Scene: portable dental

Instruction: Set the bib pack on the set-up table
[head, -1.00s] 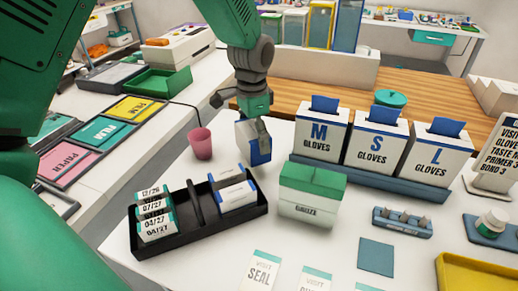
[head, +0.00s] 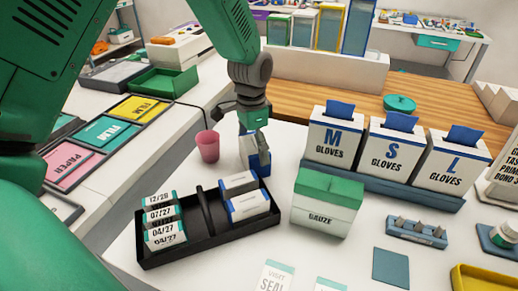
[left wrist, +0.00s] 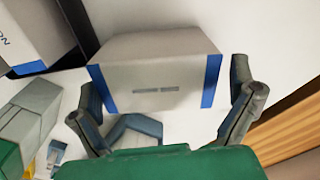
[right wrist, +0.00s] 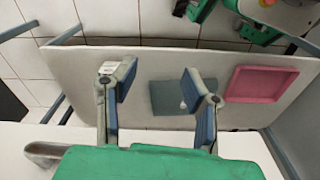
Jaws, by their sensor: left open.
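A white pack with blue ends, which I take for the bib pack (head: 250,158), stands on the white counter behind the black divided tray. Its label is too small to read. My left gripper (head: 258,148) is at this pack from above, fingers spread. In the left wrist view the pack (left wrist: 155,75) lies between and beyond the two open fingers (left wrist: 170,105). My right gripper (right wrist: 158,95) is open and empty in the right wrist view, above a light table (right wrist: 210,65) that may be the set-up table. The head view does not show my right gripper.
The black tray (head: 213,238) holds dated packs and two blue-ended packs. A pink cup (head: 208,146) stands left of my left gripper. A gauze box (head: 325,203) and glove boxes (head: 388,150) stand to the right. A pink tray (right wrist: 262,84) lies on the light table.

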